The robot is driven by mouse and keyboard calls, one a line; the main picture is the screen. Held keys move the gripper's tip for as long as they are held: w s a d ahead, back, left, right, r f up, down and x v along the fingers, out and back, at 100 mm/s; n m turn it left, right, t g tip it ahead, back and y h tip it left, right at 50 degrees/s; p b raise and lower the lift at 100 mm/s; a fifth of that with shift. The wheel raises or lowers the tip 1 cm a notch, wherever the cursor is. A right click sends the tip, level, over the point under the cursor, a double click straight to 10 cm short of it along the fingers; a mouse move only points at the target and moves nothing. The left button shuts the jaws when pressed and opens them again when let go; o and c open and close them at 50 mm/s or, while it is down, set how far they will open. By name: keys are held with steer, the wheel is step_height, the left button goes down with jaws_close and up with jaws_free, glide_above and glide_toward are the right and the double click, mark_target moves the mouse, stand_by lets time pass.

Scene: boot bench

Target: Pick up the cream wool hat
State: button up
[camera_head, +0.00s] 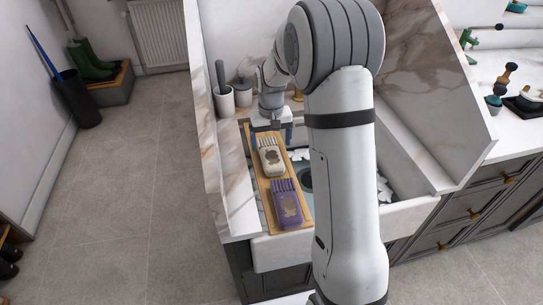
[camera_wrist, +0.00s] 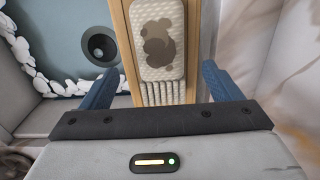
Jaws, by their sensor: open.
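The cream wool hat (camera_head: 269,160) has a ribbed band and a brown patch. It lies flat on a narrow wooden board (camera_head: 300,223) that spans the sink. In the wrist view the hat (camera_wrist: 176,14) is at top centre, its ribbed end towards me. My gripper (camera_head: 271,136) is open at the far, ribbed end of the hat. In the wrist view the blue fingers of my gripper (camera_wrist: 157,72) stand apart, one to each side of the board, with nothing held. I cannot tell the height of the fingers above the board.
A purple hat (camera_head: 286,204) lies on the board's near end. Holders with brushes (camera_head: 224,100) stand behind my gripper. The sink (camera_head: 410,207) with its drain (camera_wrist: 100,46) and white foam lies under the board. High marble panels (camera_head: 425,75) rise beside the sink.

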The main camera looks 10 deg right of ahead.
mark_target(270, 152)
steer(key=f, duration=0.5)
steer(key=shift+w+f, duration=0.3)
steer(key=c, duration=1.1)
